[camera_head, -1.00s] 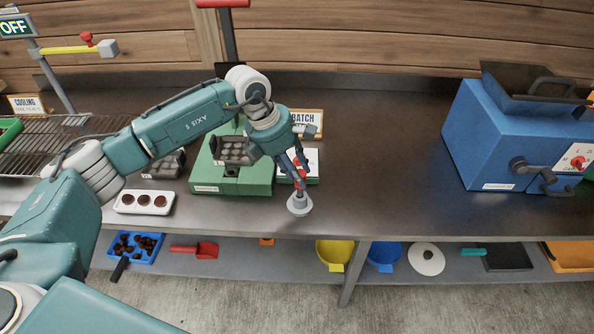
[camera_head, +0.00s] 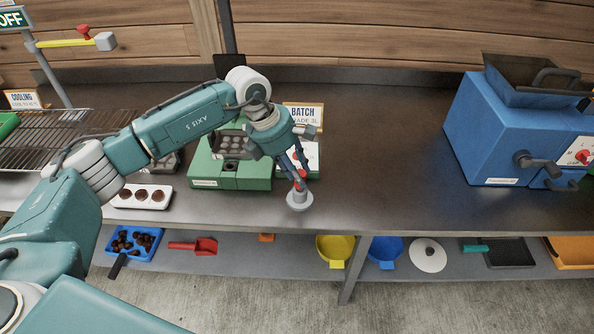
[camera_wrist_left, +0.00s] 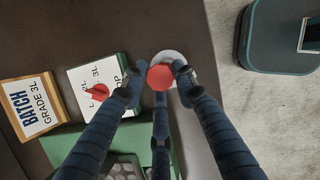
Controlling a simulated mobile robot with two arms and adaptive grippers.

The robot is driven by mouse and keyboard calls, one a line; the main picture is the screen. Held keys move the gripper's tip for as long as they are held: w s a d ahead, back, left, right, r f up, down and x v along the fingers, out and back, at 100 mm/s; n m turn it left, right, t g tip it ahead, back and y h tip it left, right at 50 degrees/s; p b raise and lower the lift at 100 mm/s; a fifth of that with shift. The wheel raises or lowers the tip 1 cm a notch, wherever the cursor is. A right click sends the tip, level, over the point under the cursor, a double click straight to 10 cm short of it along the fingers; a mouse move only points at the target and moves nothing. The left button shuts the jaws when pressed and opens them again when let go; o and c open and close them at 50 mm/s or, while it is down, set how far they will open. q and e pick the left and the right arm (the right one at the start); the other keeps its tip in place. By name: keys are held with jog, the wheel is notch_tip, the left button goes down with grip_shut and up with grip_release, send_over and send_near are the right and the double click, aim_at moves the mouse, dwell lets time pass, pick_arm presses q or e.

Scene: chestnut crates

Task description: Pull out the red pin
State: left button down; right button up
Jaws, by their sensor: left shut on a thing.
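A red ball-shaped knob (camera_wrist_left: 160,77) shows between my left gripper's fingers in the wrist view, over a pale round disc (camera_wrist_left: 168,58). In the head view the disc (camera_head: 299,200) sits near the counter's front edge, just below the fingertips. My left gripper (camera_head: 298,182) points down and is shut on the red knob. I cannot tell whether a shaft runs under the gripped knob. My right gripper is not in view.
A green block fixture (camera_head: 231,183) stands left of the gripper, with a BATCH sign (camera_head: 306,114) behind. A white tray (camera_head: 118,200) and a wire rack (camera_head: 60,140) are further left. A blue machine (camera_head: 490,140) is at right; bare counter (camera_head: 400,150) lies between.

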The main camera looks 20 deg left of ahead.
pick_arm(q)
jog(key=shift+f+b, duration=0.65)
jog(key=shift+f, duration=0.25)
jog(key=c, duration=1.3)
grip_release()
jog(key=v, duration=1.2)
